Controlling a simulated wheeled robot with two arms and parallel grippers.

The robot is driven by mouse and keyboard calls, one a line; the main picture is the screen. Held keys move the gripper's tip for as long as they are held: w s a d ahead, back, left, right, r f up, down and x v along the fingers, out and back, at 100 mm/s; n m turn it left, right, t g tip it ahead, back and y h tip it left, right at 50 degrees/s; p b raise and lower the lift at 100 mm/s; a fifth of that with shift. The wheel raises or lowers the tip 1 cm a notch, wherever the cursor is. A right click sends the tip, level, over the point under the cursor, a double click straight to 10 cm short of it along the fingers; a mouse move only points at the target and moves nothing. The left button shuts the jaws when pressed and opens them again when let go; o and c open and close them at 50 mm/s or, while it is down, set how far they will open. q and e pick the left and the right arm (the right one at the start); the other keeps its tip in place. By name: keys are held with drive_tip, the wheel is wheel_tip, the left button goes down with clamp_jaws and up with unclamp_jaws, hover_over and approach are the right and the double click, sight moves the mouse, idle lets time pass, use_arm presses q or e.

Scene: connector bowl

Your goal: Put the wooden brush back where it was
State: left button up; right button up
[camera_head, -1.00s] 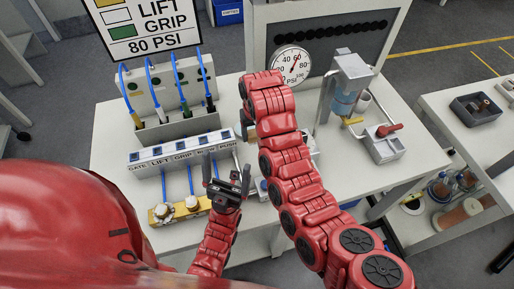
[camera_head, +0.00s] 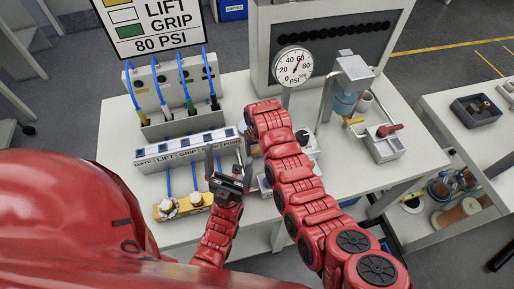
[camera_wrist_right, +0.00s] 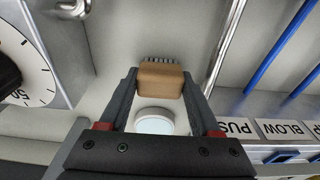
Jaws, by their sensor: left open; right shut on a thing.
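The wooden brush (camera_wrist_right: 160,80), a tan block with dark bristles, is between the fingers of my right gripper (camera_wrist_right: 160,92) in the right wrist view. The gripper is shut on it. The bristles point away from the palm, over a pale surface. In the head view my right forearm covers the brush and most of that gripper. My left gripper (camera_head: 229,178) is open and empty, fingers up, in front of the right end of the labelled white valve strip (camera_head: 188,150).
A round white-topped piece (camera_wrist_right: 154,122) lies below the brush in the wrist view. The pressure gauge (camera_head: 293,66) stands behind my right arm. A pump-like device (camera_head: 348,85) and a box with a red handle (camera_head: 385,140) stand right. Blue hoses (camera_head: 158,85) hang at left.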

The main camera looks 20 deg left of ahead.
drive_tip(key=o, duration=0.9)
drive_tip(key=shift+f, duration=0.2)
drive_tip(key=shift+c, duration=0.2)
drive_tip(key=o, duration=0.4)
drive_tip(key=shift+r, duration=0.1)
drive_tip(key=shift+o, duration=0.2)
